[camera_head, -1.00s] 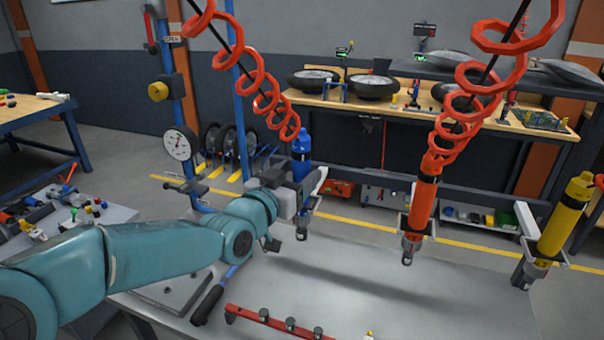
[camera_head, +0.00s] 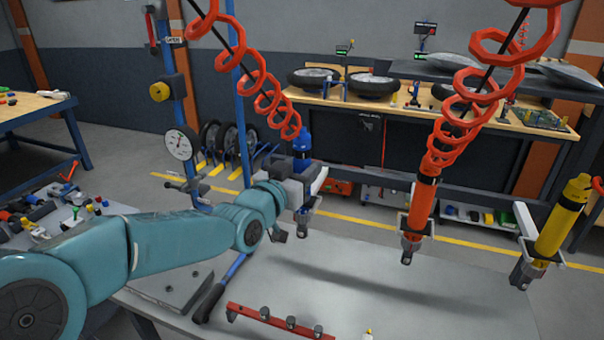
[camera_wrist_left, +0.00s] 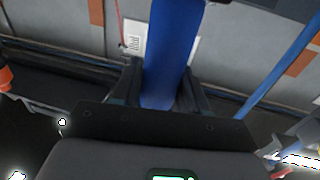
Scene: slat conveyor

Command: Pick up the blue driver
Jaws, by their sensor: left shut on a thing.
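The blue driver (camera_head: 303,143) hangs upright from a red coiled hose at the middle of the head view, with its upper body showing above my gripper and its lower end below. My left gripper (camera_head: 303,172) is shut around its body. The left wrist view shows the blue body (camera_wrist_left: 172,55) between the two fingers (camera_wrist_left: 166,88). Part of the driver is hidden behind the gripper in the head view. My right gripper is not in view.
An orange driver (camera_head: 421,205) and a yellow driver (camera_head: 561,220) hang to the right. A red rail with several pegs (camera_head: 278,321) and a black-handled tool (camera_head: 212,298) lie on the grey table (camera_head: 400,310).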

